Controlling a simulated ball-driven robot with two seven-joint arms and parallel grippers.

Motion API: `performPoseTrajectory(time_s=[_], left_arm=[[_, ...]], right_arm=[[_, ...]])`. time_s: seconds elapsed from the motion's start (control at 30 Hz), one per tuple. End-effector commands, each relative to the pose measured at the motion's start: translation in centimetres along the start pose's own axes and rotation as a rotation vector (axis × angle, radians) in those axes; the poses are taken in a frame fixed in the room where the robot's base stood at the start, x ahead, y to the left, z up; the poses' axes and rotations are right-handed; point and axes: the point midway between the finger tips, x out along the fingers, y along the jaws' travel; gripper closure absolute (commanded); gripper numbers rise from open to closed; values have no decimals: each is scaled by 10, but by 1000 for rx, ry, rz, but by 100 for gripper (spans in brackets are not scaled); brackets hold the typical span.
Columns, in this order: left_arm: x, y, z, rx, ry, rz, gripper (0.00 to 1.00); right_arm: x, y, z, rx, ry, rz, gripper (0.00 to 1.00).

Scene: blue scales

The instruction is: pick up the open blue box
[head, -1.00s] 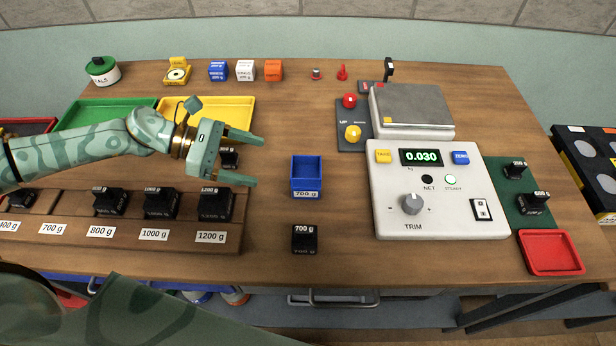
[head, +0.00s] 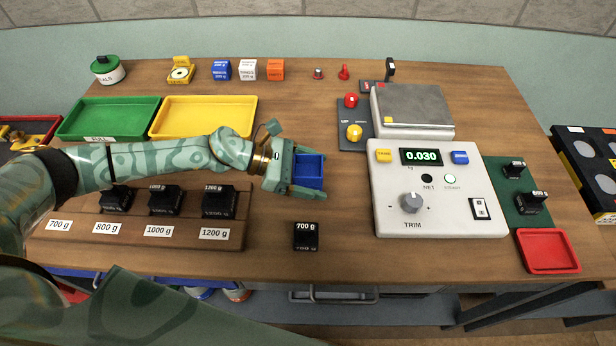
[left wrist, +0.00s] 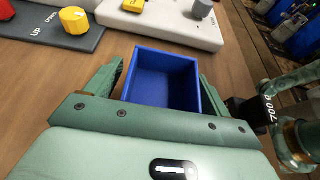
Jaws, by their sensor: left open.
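The open blue box (head: 309,170) stands on the wooden table, left of the scale. It looks empty in the left wrist view (left wrist: 165,78). My left gripper (head: 308,172) is open around the box, one finger on its far side and one on its near side. In the left wrist view the fingers (left wrist: 162,85) flank the box left and right, with small gaps or light contact that I cannot tell apart. The box's front label is hidden by the near finger.
A black 700 g weight (head: 306,236) stands just in front of the box. The white scale (head: 440,190), reading 0.030, is to the right. A wooden weight rack (head: 140,232) lies under my left arm. Green (head: 110,118) and yellow (head: 205,117) trays lie behind it.

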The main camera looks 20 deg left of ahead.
Motion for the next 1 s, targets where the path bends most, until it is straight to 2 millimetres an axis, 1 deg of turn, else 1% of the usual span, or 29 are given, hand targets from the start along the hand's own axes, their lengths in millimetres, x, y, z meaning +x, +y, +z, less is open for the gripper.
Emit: performPoseTrajectory(time_s=[0.07, 0.1, 0.17, 0.2, 0.27, 0.53, 0.67, 0.77, 0.87, 0.97, 1.0], left_arm=[[0, 0, 0, 0, 0, 0, 18], [0, 0, 0, 0, 0, 0, 24], [0, 0, 0, 0, 0, 0, 40], [0, 0, 0, 0, 0, 0, 52], [-1, 0, 0, 0, 0, 0, 67], [-1, 0, 0, 0, 0, 0, 67], [-3, 0, 6, 0, 0, 1, 67], [-8, 1, 16, 2, -1, 2, 67], [-15, 0, 34, 5, -1, 1, 67], [-23, -21, 59, 7, -2, -2, 67], [-28, -31, 71, 6, -1, -2, 67]], right_arm=[[0, 0, 0, 0, 0, 0, 64], [0, 0, 0, 0, 0, 0, 64], [0, 0, 0, 0, 0, 0, 64], [0, 0, 0, 0, 0, 0, 64], [0, 0, 0, 0, 0, 0, 64], [0, 0, 0, 0, 0, 0, 64], [-2, 0, 0, 0, 1, 0, 64], [-5, 0, -1, 0, 2, 1, 64], [-10, 1, -3, 0, 5, 2, 64], [-26, 2, -6, 0, 12, 4, 64], [-32, 3, -8, 0, 15, 5, 64]])
